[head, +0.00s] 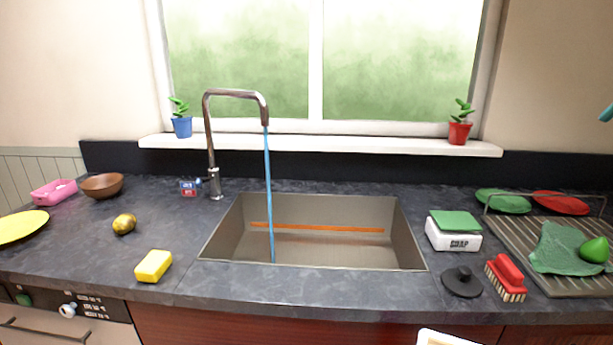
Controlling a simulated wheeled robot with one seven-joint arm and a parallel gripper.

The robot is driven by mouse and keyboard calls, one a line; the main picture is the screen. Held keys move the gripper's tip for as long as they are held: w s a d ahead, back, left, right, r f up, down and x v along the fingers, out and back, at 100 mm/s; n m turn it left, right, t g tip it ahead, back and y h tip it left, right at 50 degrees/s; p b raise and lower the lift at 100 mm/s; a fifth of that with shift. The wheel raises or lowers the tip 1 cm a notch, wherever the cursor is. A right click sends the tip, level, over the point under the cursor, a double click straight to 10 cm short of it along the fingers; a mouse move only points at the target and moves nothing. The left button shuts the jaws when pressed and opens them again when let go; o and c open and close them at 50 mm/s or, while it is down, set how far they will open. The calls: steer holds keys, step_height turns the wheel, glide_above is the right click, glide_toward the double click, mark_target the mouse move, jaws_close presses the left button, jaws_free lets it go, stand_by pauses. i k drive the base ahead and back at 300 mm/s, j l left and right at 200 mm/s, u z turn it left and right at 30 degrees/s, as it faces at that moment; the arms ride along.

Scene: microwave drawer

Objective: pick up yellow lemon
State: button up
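A yellow lemon (125,224) with darker shading lies on the dark countertop to the left of the sink. It sits behind and left of a yellow sponge (154,266), with a gap between them. Nothing covers the lemon. My gripper does not clearly show in the head view. A small teal piece at the right edge is cut off, and I cannot tell what it is.
The sink (310,265) with a running faucet (212,140) is in the middle. A yellow plate (22,227), a brown bowl (102,186) and a pink tray (53,193) stand left of the lemon. The counter around the lemon is clear.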

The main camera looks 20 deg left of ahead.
mark_target(125, 222)
steer(key=u, duration=2.3)
